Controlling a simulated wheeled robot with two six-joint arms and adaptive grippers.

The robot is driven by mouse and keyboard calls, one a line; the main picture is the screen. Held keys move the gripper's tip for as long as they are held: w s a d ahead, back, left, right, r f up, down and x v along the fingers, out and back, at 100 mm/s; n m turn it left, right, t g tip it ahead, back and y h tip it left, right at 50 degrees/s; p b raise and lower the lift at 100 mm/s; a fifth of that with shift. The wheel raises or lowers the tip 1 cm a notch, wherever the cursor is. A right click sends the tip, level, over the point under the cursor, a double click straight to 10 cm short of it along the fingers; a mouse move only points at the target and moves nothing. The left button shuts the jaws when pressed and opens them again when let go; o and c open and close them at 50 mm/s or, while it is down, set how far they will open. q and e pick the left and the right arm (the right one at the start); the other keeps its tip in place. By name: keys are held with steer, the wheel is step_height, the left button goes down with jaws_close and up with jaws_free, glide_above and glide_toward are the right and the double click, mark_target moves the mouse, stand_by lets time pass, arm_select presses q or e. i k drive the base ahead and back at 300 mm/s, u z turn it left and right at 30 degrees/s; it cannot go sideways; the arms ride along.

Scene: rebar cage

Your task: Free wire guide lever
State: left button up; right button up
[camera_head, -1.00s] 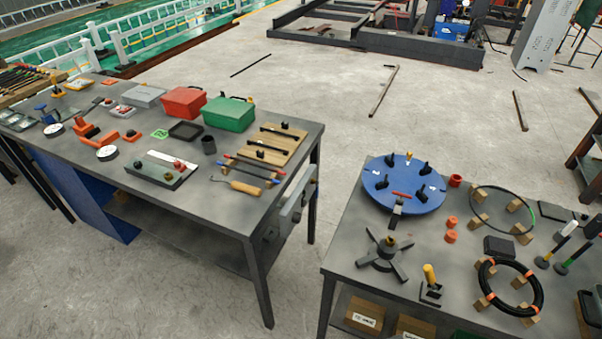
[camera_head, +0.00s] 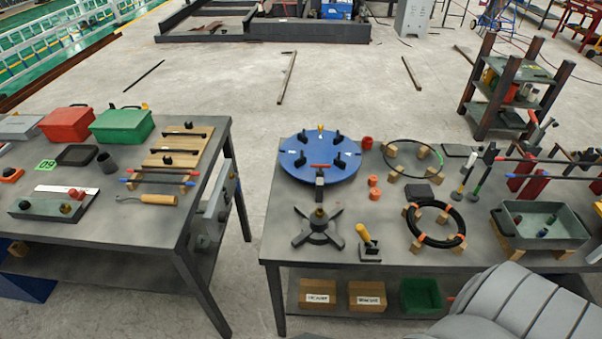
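On the right table, a blue round plate (camera_head: 320,157) carries several black clamp-like pieces and a small yellow-tipped peg at its back edge. A black bracket (camera_head: 319,179) with a red bar on top stands at its front edge. In front of it is a dark cross-shaped stand (camera_head: 318,226) with a hub in the middle. A small lever with a yellow handle (camera_head: 365,235) rises tilted from a dark base to its right. I cannot tell which of these is the wire guide lever. Neither of my grippers is in view.
Wire rings, a black coil (camera_head: 437,241) and a thinner one (camera_head: 412,142), rest on wooden blocks. A grey tray (camera_head: 545,240) stands at the right. The left table (camera_head: 130,225) holds boxes and tools. A floor gap separates the tables.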

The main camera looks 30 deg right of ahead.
mark_target(360, 228)
steer(key=z, duration=2.75)
steer(key=k, duration=0.65)
steer(key=z, duration=0.35)
